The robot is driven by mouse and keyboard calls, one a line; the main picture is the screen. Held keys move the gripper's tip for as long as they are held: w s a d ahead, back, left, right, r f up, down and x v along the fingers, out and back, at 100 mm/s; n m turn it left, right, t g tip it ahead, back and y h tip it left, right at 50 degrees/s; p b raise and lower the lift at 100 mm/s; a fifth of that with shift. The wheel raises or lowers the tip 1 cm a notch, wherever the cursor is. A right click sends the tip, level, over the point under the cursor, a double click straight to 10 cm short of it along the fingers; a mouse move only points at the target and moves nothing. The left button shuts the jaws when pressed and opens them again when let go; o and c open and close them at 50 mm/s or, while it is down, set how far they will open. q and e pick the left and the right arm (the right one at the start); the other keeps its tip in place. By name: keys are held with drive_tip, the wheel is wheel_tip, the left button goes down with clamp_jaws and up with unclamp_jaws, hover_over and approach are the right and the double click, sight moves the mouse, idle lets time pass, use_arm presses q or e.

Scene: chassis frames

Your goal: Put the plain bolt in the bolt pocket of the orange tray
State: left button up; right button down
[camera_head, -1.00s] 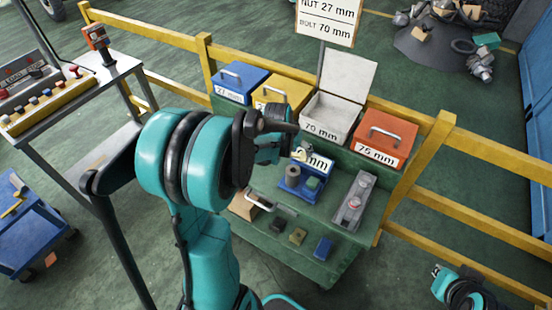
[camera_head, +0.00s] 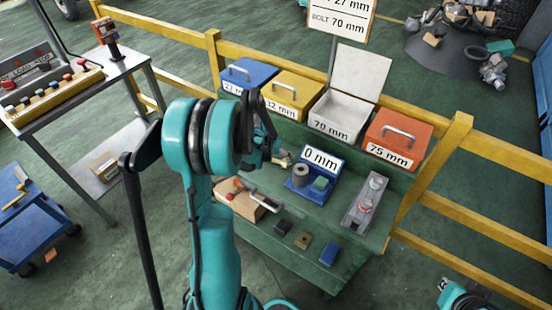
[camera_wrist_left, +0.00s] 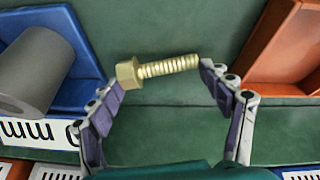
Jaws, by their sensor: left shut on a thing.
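The plain bolt (camera_wrist_left: 165,68) is brass-coloured with a hex head and threaded shank. In the left wrist view it lies nearly level between the fingertips of my left gripper (camera_wrist_left: 160,82), which is shut on it, head at one finger and shank end at the other. In the head view the gripper (camera_head: 276,150) is left of the blue gauge stand, and a bit of the bolt (camera_head: 285,160) shows beside it. An orange tray (camera_wrist_left: 288,45) shows in part at the right of the left wrist view; its bolt pocket cannot be made out. Part of my right arm shows at lower right.
The blue stand (camera_head: 300,191) with a grey cylinder and "0 mm" display is on the green bench (camera_head: 345,250). A grey fixture (camera_head: 365,200) stands right of it. Behind are blue, yellow, open white (camera_head: 338,117) and orange (camera_head: 398,138) boxes. Several small blocks lie in front.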

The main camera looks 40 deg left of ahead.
use_arm(q)
drive_tip(key=shift+f, duration=0.15)
drive_tip(key=o, duration=1.8)
